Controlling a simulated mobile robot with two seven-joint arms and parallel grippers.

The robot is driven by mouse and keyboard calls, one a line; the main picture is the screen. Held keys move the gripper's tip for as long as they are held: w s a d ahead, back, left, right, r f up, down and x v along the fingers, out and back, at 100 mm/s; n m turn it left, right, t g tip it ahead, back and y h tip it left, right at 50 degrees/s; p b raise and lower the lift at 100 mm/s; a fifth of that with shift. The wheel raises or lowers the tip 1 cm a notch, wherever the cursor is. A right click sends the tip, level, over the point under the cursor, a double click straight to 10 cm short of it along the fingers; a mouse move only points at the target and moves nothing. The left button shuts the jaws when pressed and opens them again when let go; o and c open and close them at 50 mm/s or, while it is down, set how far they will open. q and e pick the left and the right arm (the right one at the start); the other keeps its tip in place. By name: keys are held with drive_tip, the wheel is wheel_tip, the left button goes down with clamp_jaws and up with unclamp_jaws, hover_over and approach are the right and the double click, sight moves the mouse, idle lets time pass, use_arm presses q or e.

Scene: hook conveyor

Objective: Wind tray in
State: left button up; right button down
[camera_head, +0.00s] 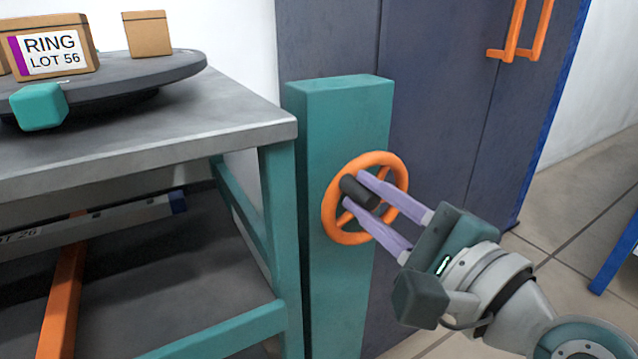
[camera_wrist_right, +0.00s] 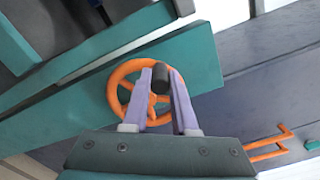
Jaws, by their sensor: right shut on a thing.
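An orange handwheel (camera_head: 340,228) with a dark crank knob (camera_head: 358,192) is mounted on a teal post (camera_head: 342,110) beside the grey table. My right gripper (camera_head: 356,189) is shut on the knob, its two pale purple fingers on either side of it. In the right wrist view the knob (camera_wrist_right: 161,76) sits between the fingertips, in front of the orange wheel (camera_wrist_right: 124,72). I cannot tell which part is the tray. My left gripper is not in view.
A grey table (camera_head: 150,140) with teal legs stands at left. On it, a dark round turntable (camera_head: 140,78) carries cardboard boxes, one labelled RING LOT 56 (camera_head: 52,50). A teal block (camera_head: 40,107) is at its edge. A dark cabinet (camera_head: 430,110) with orange handles (camera_head: 515,40) stands behind.

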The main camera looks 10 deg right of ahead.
drive_tip(key=shift+w+d+r+m+b, duration=0.25)
drive_tip(key=shift+d+m, duration=0.3)
drive_tip(key=shift+m, duration=0.75)
drive_tip(key=shift+w+d+r+m+b, duration=0.15)
drive_tip(key=shift+d+r+m+b, duration=0.35)
drive_tip(key=shift+m, duration=0.8)
drive_tip(key=shift+w+d+r+m+b, duration=0.15)
drive_tip(key=shift+d+m, duration=0.5)
drive_tip(key=shift+m, duration=0.65)
drive_tip(key=shift+f, duration=0.1)
drive_tip(key=c, duration=0.7)
unclamp_jaws()
drive_tip(key=b, duration=0.2)
approach(374, 163)
drive_tip(key=shift+v, duration=2.15)
